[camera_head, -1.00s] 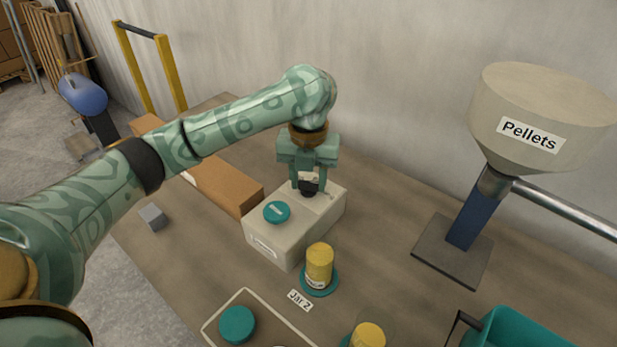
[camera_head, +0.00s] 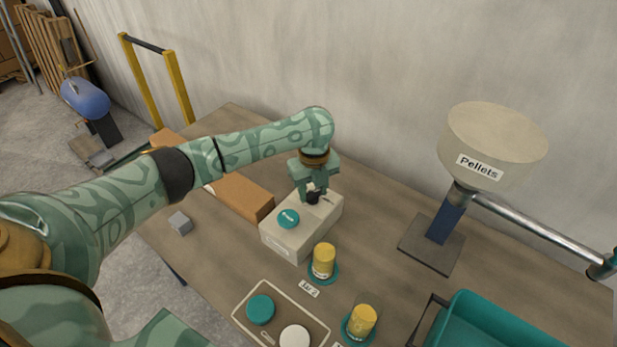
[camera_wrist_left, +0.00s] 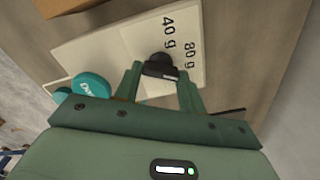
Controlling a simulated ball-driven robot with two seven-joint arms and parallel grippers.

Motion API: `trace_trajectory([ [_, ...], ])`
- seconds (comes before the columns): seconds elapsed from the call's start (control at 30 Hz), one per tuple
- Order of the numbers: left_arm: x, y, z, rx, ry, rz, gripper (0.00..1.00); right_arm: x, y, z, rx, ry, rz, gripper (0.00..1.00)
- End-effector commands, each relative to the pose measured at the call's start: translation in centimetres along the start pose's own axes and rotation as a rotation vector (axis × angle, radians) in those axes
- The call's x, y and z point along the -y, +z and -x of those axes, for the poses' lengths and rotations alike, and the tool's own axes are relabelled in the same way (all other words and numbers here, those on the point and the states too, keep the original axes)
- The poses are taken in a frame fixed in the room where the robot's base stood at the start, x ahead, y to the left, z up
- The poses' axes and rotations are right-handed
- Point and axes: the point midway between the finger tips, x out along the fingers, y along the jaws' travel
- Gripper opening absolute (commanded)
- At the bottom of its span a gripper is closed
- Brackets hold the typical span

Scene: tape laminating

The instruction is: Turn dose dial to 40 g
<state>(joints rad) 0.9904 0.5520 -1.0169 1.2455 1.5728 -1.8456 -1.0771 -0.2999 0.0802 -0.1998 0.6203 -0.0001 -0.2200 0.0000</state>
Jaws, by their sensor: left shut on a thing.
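The dose dial is a small black knob (camera_wrist_left: 159,66) on top of a cream box (camera_head: 285,239). In the left wrist view the labels "40 g" (camera_wrist_left: 168,33) and "80 g" (camera_wrist_left: 189,54) are printed beside it. My left gripper (camera_head: 313,194) comes down from above with its two fingers on either side of the knob, shut on it; it also shows in the left wrist view (camera_wrist_left: 160,82). I cannot read the knob's pointer clearly. A teal round button (camera_head: 289,218) sits on the same box. My right gripper does not show.
A brown block (camera_head: 240,195) lies behind the box at left. Yellow jars (camera_head: 323,261) stand on teal discs in front. A tray (camera_head: 268,290) holds a teal and a white lid. A pellets hopper (camera_head: 492,150) and a teal bin (camera_head: 480,325) stand at right.

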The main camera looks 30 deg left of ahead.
Motion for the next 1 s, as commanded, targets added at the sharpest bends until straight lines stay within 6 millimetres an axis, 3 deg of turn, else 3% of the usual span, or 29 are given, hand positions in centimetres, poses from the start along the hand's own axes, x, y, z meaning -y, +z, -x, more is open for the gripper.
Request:
trace_trajectory([
  [0.03, 0.0, -0.1, 1.0, -0.001, -0.001, 0.042, 0.17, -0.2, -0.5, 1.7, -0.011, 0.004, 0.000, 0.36],
  [0.1, 0.0, -0.2, 0.9, -0.002, 0.000, 0.108, 0.17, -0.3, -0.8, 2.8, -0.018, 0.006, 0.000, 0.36],
  [0.4, 0.1, -0.1, 0.6, -0.004, 0.001, 0.394, 0.17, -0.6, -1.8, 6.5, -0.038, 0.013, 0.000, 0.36],
  [1.0, 0.3, -0.1, 0.1, -0.006, 0.003, 0.964, 0.17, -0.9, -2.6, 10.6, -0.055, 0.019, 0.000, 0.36],
])
